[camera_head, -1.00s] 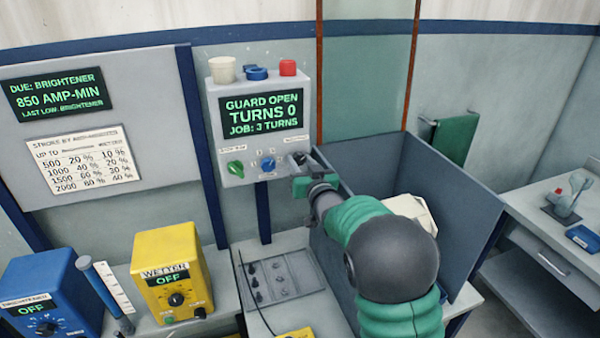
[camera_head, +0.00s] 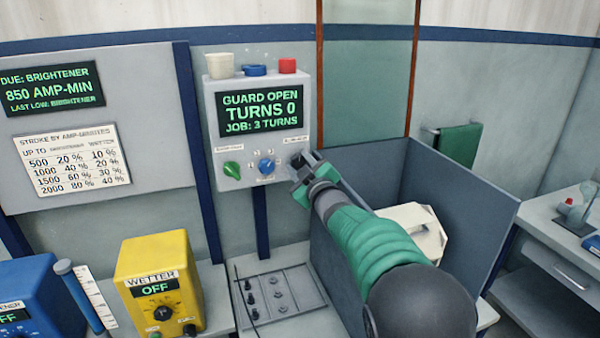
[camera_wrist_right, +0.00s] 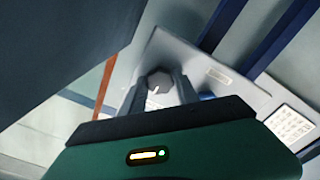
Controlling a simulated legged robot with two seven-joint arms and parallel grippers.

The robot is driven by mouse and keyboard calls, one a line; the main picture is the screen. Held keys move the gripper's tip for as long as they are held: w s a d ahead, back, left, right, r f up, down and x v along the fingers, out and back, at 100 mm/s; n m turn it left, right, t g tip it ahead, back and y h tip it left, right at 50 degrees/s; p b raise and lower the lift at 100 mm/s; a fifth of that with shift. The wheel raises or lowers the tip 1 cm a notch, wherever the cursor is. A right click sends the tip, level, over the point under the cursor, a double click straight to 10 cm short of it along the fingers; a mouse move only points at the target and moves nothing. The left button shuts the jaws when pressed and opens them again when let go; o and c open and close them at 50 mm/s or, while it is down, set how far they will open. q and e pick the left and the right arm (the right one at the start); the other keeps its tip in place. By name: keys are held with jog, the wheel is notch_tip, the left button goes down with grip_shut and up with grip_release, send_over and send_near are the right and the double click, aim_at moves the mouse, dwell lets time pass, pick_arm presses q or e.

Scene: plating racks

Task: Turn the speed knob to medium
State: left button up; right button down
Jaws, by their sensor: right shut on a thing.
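My right gripper (camera_head: 303,168) is at the box's lower right corner. In the right wrist view its fingers are shut on a grey faceted knob (camera_wrist_right: 160,83) with a white pointer line. The blue knob shows partly behind a finger there. The small knob labels are too blurred to read. My left gripper is not in view.
A grey open-topped bin (camera_head: 455,185) stands below and right of the box, under my right arm. A yellow WETTER unit (camera_head: 155,262) reading OFF and a blue unit (camera_head: 35,285) are at left. A cup and blue and red items top the box.

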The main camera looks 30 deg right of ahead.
jog(key=shift+f+n, duration=0.5)
jog(key=c, duration=1.3)
grip_release()
jog(key=o, duration=0.4)
jog(key=shift+r, duration=0.3)
jog(key=shift+s, duration=0.1)
jog(key=b+v, duration=0.2)
jog(key=v, duration=1.4)
jog(key=shift+s+a+b, duration=0.2)
jog(key=shift+s+b, duration=0.1)
jog(key=shift+b, duration=0.05)
